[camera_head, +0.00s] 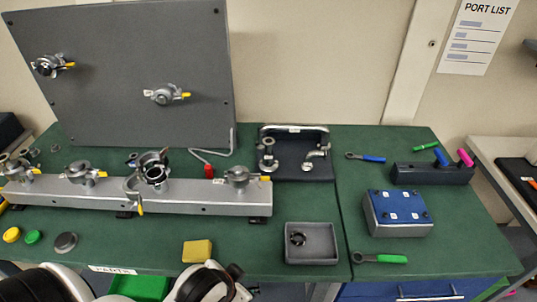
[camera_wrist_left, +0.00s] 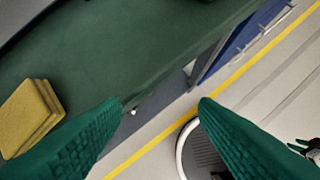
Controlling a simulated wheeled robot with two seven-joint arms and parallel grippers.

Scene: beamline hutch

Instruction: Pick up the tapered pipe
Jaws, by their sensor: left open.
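A small upright metal pipe piece (camera_head: 268,153) with flanged ends stands at the left of a dark mat (camera_head: 292,166) at the back of the bench. It looks like the tapered pipe, but its taper is too small to make out. A bent metal elbow (camera_head: 317,160) stands to its right on the same mat. My left gripper (camera_wrist_left: 160,105) shows in the left wrist view with its green fingers spread apart and nothing between them. It is over the bench's front edge, far from the pipe pieces. My right gripper is not in view.
A long grey rail (camera_head: 205,195) with several clamped ports crosses the left bench. A yellow pad stack (camera_head: 197,251), a grey tray (camera_head: 312,257) with a dark ring and a blue box (camera_head: 398,222) stand nearer the front.

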